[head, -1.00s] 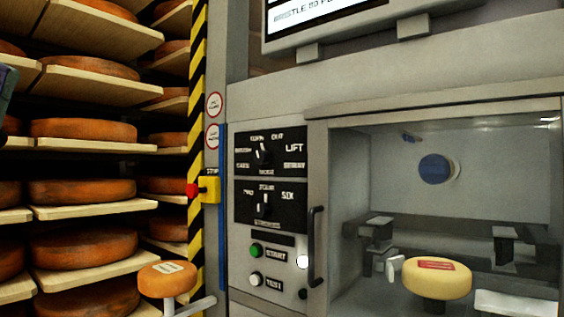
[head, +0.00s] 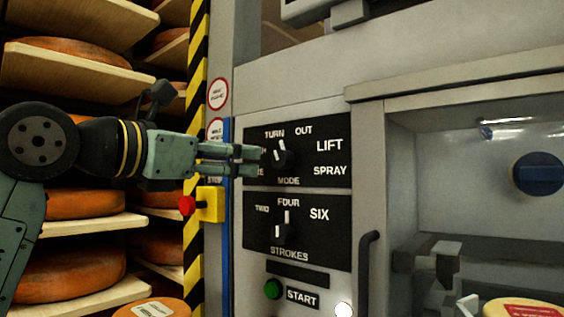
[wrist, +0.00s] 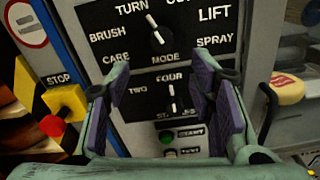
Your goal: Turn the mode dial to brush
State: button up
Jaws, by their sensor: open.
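The mode dial (head: 282,155) is a black knob with a white pointer line on the upper black panel. It also shows in the wrist view (wrist: 158,39), where its white line points up and slightly left, toward TURN. BRUSH is readable left of the dial in the wrist view; in the head view my gripper covers that label. My gripper (head: 255,161) reaches in from the left, just left of the dial. In the wrist view my gripper (wrist: 160,80) has its two purple-padded fingers apart with nothing between them. I cannot tell whether a finger touches the panel.
The strokes dial (head: 286,227) sits below, pointing at FOUR. A green start button (head: 272,289) is lower down. A red stop button (head: 187,206) on a yellow box is left of the panel. A dark door handle (head: 366,280) stands right of it.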

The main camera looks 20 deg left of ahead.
aim_at(278, 160)
jog(key=p+x, duration=0.2)
jog(key=x, duration=0.8)
jog(key=shift+d, duration=0.15)
jog(key=c, duration=1.1)
jog(key=shift+c, duration=0.2)
jog(key=shift+n, duration=0.5)
jog(key=n+b, duration=0.1)
jog(key=n, duration=0.2)
jog(key=shift+f+n, duration=0.1)
jog(key=shift+n, duration=0.3)
jog(key=shift+d+n+b, duration=0.1)
jog(key=shift+n+b, duration=0.65)
jog(key=shift+n, duration=1.15)
